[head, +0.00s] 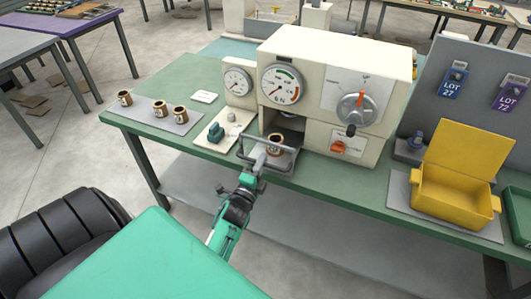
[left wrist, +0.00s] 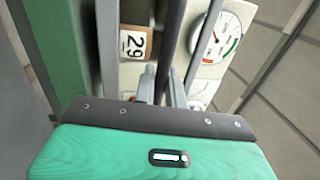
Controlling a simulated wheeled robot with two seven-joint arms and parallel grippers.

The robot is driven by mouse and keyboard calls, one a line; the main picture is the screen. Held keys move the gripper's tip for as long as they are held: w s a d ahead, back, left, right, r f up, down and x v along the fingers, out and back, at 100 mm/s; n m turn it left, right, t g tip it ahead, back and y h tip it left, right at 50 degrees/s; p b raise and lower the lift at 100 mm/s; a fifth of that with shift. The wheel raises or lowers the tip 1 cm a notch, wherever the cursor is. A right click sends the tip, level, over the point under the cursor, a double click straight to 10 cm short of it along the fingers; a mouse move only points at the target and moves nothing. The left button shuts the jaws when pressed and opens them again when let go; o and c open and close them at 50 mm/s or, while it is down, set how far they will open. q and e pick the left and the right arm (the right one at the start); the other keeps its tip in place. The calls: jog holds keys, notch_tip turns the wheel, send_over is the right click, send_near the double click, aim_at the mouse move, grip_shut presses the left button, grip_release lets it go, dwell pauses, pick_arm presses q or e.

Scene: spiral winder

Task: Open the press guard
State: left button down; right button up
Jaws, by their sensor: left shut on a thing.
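The press (head: 335,90) is a cream machine with dials on the green bench. Its guard (head: 241,152) is a grey bar frame in front of the low opening; grey guard bars (left wrist: 108,45) also run through the left wrist view. My left gripper (head: 258,160) reaches up from below to the front of the guard. In the left wrist view its fingers (left wrist: 163,86) are closed around one bar. A brown cup-shaped part (head: 276,139) stands behind the guard; its label (left wrist: 134,44) reads 29. The gripper hides part of the guard. My right gripper is not in view.
Several brown parts (head: 160,107) stand on a grey mat at the left of the bench. A green knob (head: 215,132) is left of the guard. An orange switch (head: 338,147) and a yellow open box (head: 450,189) are to the right.

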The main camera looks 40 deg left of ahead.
pick_arm(q)
jog(key=shift+s, duration=0.2)
jog(key=c, duration=1.5)
grip_release()
jog(key=shift+c, duration=0.2)
jog(key=b+v, duration=0.4)
jog(key=v, duration=0.9)
jog(key=shift+s, duration=0.4)
jog(key=shift+d+f, duration=0.1)
